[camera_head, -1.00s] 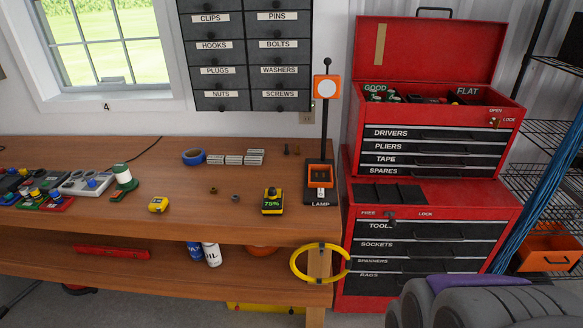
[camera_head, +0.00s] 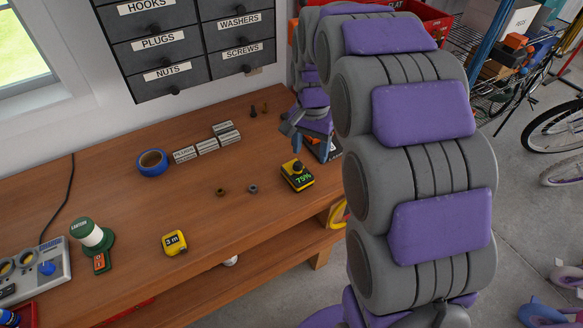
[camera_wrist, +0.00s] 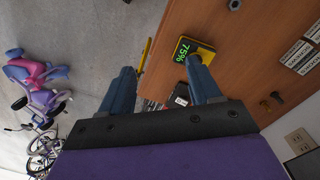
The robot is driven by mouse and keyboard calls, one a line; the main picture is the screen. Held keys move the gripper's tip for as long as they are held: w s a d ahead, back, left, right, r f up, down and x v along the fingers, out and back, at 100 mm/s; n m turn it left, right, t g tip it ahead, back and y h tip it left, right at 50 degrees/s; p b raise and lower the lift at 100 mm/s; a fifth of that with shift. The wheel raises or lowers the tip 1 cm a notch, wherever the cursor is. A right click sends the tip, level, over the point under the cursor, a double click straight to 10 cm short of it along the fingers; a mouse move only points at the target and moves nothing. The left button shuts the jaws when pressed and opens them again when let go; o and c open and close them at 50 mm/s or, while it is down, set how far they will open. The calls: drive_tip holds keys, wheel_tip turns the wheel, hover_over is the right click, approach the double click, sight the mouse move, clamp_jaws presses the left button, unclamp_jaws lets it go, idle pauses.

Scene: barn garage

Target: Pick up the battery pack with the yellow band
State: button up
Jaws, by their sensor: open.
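A yellow and black battery pack (camera_head: 297,176) with a green "75%" readout stands on the workbench near its front right edge. It also shows in the wrist view (camera_wrist: 192,51), just beyond the right-hand finger and partly behind it.
The workbench (camera_head: 215,225) has two small nuts, a yellow tape measure (camera_head: 174,242), blue tape (camera_head: 152,163) and grey blocks (camera_head: 207,145) left of the pack. Labelled drawers (camera_head: 190,40) hang behind. My arm covers much of the head view's right side.

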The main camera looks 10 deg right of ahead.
drive_tip(key=w+d+m+p, duration=0.2)
drive_tip(key=w+m+p, duration=0.1)
drive_tip(key=w, duration=0.7)
drive_tip(key=b, duration=0.1)
approach(299, 163)
drive_tip(key=shift+t, duration=0.3)
drive_tip(key=f, duration=0.3)
drive_tip(key=d+f+b, duration=0.1)
drive_tip(key=f, duration=0.1)
drive_tip(key=shift+s+d+f, duration=0.1)
drive_tip(key=shift+s+f, duration=0.05)
drive_tip(key=shift+s, duration=0.1)
drive_tip(key=a+f+b, duration=0.1)
drive_tip(key=a+f, duration=0.1)
drive_tip(key=f, duration=0.1)
drive_tip(key=shift+a, duration=0.35)
drive_tip(key=shift+d+f, duration=0.25)
drive_tip(key=shift+f, duration=0.35)
drive_tip(key=shift+d+f, duration=0.3)
drive_tip(key=shift+f, duration=0.3)
drive_tip(key=shift+d, duration=0.5)
drive_tip(key=shift+c, duration=0.6)
drive_tip(key=shift+a, duration=0.9)
drive_tip(key=c, duration=0.6)
drive_tip(key=shift+d, duration=0.2)
drive_tip(key=c, duration=0.3)
drive_tip(key=shift+d, duration=0.5)
clamp_jaws()
